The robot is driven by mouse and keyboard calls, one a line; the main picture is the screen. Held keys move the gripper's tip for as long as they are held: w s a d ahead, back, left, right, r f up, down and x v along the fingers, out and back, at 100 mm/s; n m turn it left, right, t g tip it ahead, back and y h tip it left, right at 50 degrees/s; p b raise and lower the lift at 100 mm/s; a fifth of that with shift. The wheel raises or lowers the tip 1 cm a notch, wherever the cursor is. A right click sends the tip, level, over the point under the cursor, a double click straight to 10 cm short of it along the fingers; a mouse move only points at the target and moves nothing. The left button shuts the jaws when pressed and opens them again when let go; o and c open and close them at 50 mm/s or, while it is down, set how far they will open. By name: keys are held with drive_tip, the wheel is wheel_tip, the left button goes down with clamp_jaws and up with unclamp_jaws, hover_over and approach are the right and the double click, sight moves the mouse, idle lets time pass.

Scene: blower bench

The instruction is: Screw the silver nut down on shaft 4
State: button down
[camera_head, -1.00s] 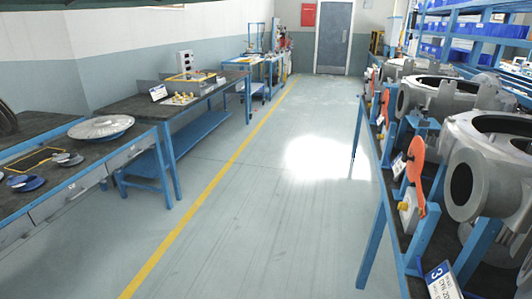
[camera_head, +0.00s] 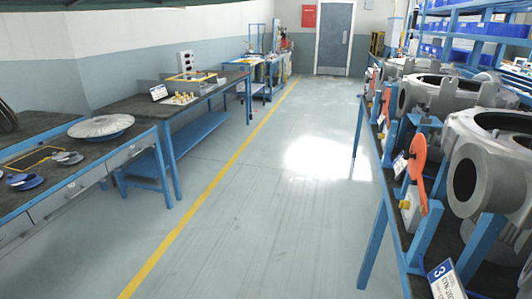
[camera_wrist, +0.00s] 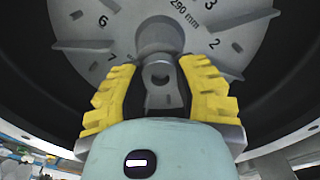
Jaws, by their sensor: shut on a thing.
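My gripper (camera_wrist: 158,62) shows in the wrist view with its yellow fingers closed in on both sides of the grey metal piece at the hub of a fan disc. This piece appears to be the silver nut (camera_wrist: 157,36), at the middle of the disc. The fingers and the gripper's palm link hide part of it, so its thread and how far down it sits cannot be seen. The grey fan disc (camera_wrist: 225,62) carries numbers and "290 mm" and sits inside a dark round housing (camera_wrist: 285,85). No shaft number is readable here. The head view does not show my gripper.
A finned disc (camera_head: 101,127) and small blue discs lie on the left bench (camera_head: 40,150). The aisle (camera_head: 250,220) is clear.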

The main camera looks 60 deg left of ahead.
drive_tip(key=m, duration=0.8)
drive_tip(key=c, duration=1)
unclamp_jaws()
